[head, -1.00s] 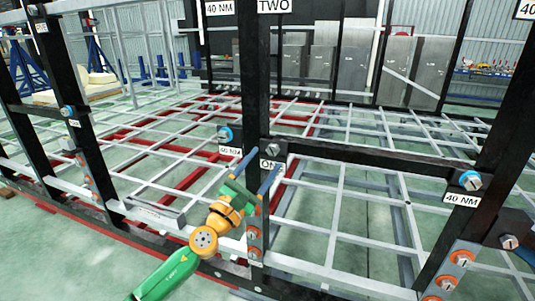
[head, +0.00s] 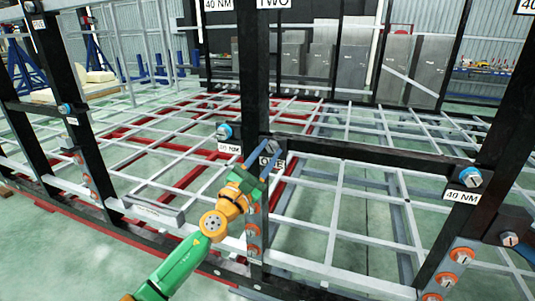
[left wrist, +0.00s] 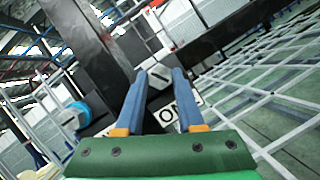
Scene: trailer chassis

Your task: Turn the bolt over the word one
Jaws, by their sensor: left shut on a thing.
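The bolt (left wrist: 158,77) over the word ONE is a grey metal head on the black upright (head: 254,85). In the left wrist view it sits between the two blue fingertips. My left gripper (head: 268,150), green with blue fingers, is shut on this bolt. In the head view the fingers partly cover the bolt. The white ONE label (head: 271,162) is just below it, partly hidden by the gripper; it also shows in the left wrist view (left wrist: 182,112) behind the fingers. My right gripper is not in view.
A blue-collared bolt (head: 223,131) is left of the upright, above a 40 NM label (head: 229,149). Another blue-collared bolt (head: 470,178) is on the right. Orange-ringed bolts (head: 252,230) are lower on the upright. Black frame posts and grey bars surround the arm.

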